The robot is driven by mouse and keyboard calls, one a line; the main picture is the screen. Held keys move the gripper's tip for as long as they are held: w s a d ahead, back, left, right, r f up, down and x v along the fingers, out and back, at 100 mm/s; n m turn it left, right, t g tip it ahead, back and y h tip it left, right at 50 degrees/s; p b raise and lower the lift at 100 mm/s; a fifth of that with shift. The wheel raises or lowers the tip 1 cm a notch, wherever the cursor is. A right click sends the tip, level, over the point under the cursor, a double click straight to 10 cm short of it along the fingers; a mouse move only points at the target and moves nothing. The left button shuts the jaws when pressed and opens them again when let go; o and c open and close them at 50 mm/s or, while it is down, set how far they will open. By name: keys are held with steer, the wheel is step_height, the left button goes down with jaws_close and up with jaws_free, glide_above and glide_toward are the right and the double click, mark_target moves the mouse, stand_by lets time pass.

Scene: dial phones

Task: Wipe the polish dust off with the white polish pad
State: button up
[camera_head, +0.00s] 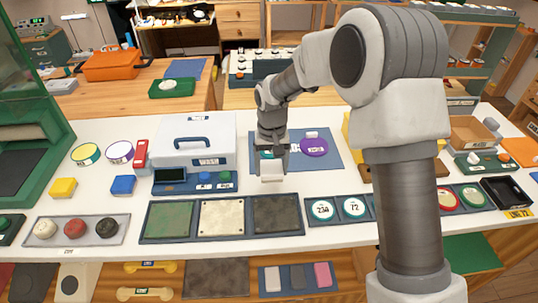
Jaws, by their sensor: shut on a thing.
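My gripper (272,160) points down over the front edge of a blue mat (328,160). It is shut on a small white block (271,175), which looks like the white polish pad. The pad is held behind the gap between the pale plate and the dark plate; I cannot tell whether it touches anything. A purple disc (314,147) lies on the mat to the right, and a teal item (265,154) is partly hidden behind my gripper. A green plate (170,221), a speckled pale plate (221,217) and a dark plate (277,214) lie in front. Polish dust is too small to identify.
A white case (192,138) with a blue handle stands left of my gripper. Round dials (322,210) sit in trays at the front right. A tray with several round pads (75,229) is at the front left. My arm hides part of the table's right side.

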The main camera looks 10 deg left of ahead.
steer(key=shift+r+p, duration=0.75)
steer(key=shift+r, duration=0.7)
steer(key=shift+d, duration=0.1)
